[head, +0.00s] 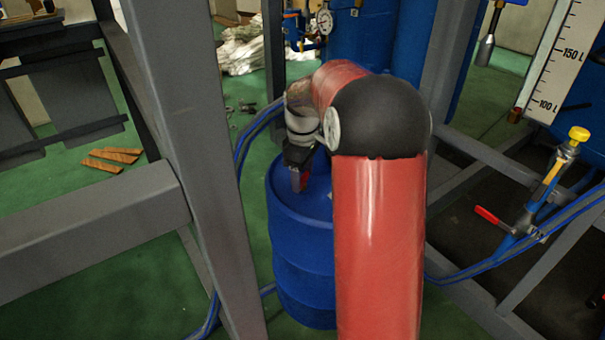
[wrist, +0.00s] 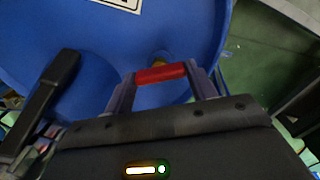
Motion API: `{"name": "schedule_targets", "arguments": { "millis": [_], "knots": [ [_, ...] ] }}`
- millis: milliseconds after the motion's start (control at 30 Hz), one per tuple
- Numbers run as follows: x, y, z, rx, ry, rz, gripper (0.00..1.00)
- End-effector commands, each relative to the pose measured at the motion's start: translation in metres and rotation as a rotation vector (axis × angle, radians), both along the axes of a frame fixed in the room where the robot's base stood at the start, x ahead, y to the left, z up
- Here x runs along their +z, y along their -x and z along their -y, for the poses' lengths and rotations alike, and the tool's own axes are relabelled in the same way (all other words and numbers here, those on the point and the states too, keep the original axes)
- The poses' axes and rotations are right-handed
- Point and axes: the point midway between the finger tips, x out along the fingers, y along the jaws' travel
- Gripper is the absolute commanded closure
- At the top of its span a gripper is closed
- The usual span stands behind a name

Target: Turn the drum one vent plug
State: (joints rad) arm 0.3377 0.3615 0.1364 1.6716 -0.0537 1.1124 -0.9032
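The blue drum (head: 300,232) stands on the floor, partly hidden behind my red arm. Its top also fills much of the wrist view (wrist: 60,30). My gripper (head: 298,180) points down at the drum top, near its left side. In the wrist view my gripper (wrist: 161,74) shows two dark fingers with a red bar-like part spanning between their ends. I cannot tell whether that red part is the fingertips meeting or something between them. Contact is unclear.
A grey steel post (head: 195,130) and crossbeam (head: 95,230) stand close on the left. A blue hose (head: 243,150) runs beside the drum. On the right are a yellow-topped valve (head: 578,134), a red handle (head: 489,215) and grey frame bars. Green floor is open at left.

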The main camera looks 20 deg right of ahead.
Motion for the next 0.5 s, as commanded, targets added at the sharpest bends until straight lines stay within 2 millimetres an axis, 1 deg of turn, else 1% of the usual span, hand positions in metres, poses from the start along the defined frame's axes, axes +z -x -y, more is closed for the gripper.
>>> {"name": "schedule_targets", "arguments": {
  "millis": [33,167,400,500],
  "knots": [
    [0.0001,-0.0001,-0.0001,0.000,0.000,0.000,0.39],
    [0.0001,-0.0001,-0.0001,0.000,0.000,0.000,0.22],
    [0.0002,-0.0001,-0.0001,-0.001,0.000,0.000,0.22],
    [0.0047,-0.0005,0.0001,-0.001,0.001,0.002,0.22]
  ]
}}
